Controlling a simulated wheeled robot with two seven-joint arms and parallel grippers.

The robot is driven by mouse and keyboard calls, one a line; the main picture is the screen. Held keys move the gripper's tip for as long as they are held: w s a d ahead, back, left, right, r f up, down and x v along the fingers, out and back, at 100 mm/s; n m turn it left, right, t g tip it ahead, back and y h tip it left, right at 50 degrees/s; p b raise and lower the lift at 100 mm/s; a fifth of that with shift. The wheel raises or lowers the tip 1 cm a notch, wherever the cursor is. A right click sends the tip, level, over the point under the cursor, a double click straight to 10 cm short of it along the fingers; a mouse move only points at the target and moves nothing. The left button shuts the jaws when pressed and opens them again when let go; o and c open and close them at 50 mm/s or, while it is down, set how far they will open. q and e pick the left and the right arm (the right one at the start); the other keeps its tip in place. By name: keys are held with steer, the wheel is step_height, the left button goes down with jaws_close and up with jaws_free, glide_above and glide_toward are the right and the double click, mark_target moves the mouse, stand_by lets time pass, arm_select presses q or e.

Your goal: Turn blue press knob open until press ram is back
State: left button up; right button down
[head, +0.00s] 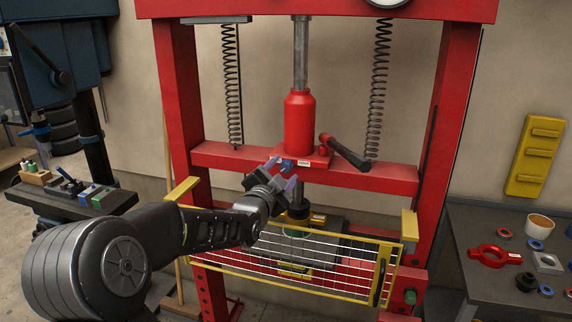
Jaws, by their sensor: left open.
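The blue press knob (287,164) sits at the front of the red jack's base, on the red crossbar. My left gripper (281,175) is open, its fingertips just below and in front of the knob; I cannot tell whether they touch it. The red jack (299,122) stands upright on the crossbar, with a steel rod above it. The press ram (301,193) extends below the crossbar to a dark piece above the press bed; its lower part is partly hidden by my gripper and arm. My right gripper is not in view.
A black pump handle (345,152) slopes down right of the jack. A yellow-framed mesh guard (345,265) spans the front of the press. Springs hang on both sides. A grey bench (465,232) with rings and red parts stands at right, a dark machine at left.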

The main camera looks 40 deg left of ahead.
arm_select(q)
steer(key=shift+x, duration=1.4)
steer(key=shift+c, duration=0.5)
jaws_close()
